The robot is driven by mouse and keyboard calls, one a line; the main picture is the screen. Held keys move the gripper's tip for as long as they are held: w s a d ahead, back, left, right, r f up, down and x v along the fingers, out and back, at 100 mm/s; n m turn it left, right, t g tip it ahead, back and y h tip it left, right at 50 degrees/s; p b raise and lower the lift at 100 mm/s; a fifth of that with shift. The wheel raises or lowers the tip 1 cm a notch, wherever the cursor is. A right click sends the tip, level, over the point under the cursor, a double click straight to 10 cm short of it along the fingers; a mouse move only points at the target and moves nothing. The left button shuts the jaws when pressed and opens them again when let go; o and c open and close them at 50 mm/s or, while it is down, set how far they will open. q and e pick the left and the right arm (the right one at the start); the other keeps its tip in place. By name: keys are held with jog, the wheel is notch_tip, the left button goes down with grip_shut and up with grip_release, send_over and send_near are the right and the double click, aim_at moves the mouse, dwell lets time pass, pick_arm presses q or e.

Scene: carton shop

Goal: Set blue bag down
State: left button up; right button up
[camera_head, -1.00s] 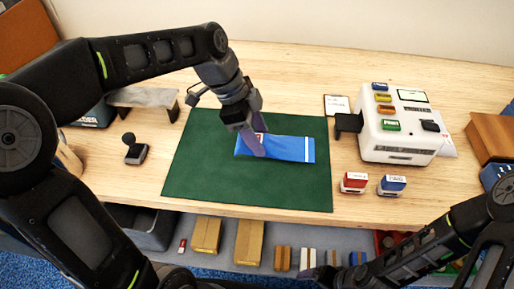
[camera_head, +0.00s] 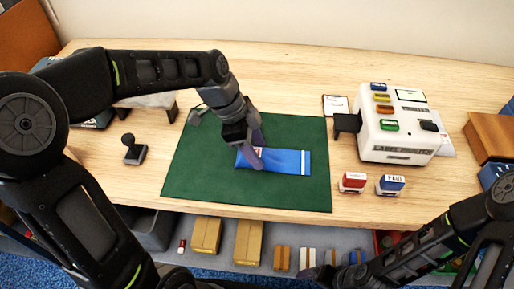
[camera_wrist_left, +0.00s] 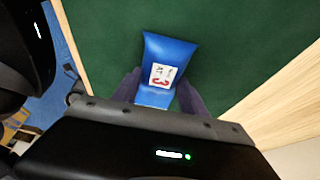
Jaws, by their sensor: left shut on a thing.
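The blue bag (camera_head: 284,162) is flat, with a white stripe near its right end and a white label with red print. It lies over the green mat (camera_head: 200,180) on the wooden table. My left gripper (camera_head: 256,160) is shut on the bag's left part. In the left wrist view the bag (camera_wrist_left: 168,52) sits between the two fingers, its label facing the camera. I cannot tell whether the bag's whole underside touches the mat.
A white label printer (camera_head: 400,125) stands at the right, with a red stamp (camera_head: 353,182) and a blue stamp (camera_head: 391,185) before it. A black hand stamp (camera_head: 133,150) stands left of the mat. Cartons (camera_head: 248,242) lie on the shelf below. The mat's lower part is clear.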

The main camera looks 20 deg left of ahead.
pick_arm(q)
jog(key=shift+f, duration=0.15)
jog(key=o, duration=1.4)
jog(key=shift+r, duration=0.25)
jog(key=v, duration=1.2)
jog(key=shift+f, duration=0.15)
